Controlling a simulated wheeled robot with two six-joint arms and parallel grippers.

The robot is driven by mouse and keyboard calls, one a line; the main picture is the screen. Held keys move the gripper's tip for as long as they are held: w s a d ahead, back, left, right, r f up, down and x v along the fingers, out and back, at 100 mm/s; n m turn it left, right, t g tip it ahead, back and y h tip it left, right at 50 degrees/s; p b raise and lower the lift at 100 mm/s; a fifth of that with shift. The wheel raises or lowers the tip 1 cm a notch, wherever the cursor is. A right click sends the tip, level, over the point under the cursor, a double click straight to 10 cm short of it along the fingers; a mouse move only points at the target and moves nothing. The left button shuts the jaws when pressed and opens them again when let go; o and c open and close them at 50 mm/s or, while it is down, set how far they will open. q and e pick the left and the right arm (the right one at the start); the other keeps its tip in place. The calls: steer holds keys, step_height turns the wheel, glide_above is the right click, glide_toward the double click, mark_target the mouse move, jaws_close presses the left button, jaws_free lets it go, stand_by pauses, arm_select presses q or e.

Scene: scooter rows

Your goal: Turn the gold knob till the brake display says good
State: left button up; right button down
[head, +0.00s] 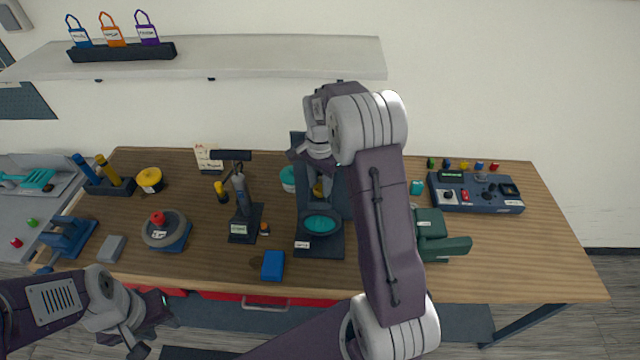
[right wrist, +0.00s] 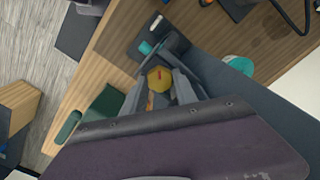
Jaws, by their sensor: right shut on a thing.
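The gold knob (right wrist: 159,78) shows in the right wrist view between the two fingers of my right gripper (right wrist: 163,84), with a red mark on its face. In the head view only a bit of the gold knob (head: 318,188) shows, on the dark stand (head: 318,247) with a teal disc. My right gripper (head: 318,172) is shut on the knob there, partly hidden by its own arm. I cannot make out a brake display on this stand. My left gripper (head: 148,322) is open and empty, in front of the table's front left edge.
A control box (head: 476,192) with a small green screen stands at the right. A green clamp-like device (head: 440,240), a blue block (head: 272,265) and a dark upright stand (head: 243,215) are close to the knob's stand. The table's right front is clear.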

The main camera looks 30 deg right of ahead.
mark_target(320, 188)
steer(key=c, duration=1)
jaws_free()
steer(key=shift+o, duration=0.2)
steer(key=shift+r, duration=0.15)
step_height(320, 188, up, 9)
steer(key=b, duration=0.1)
steer(key=shift+b, duration=0.3)
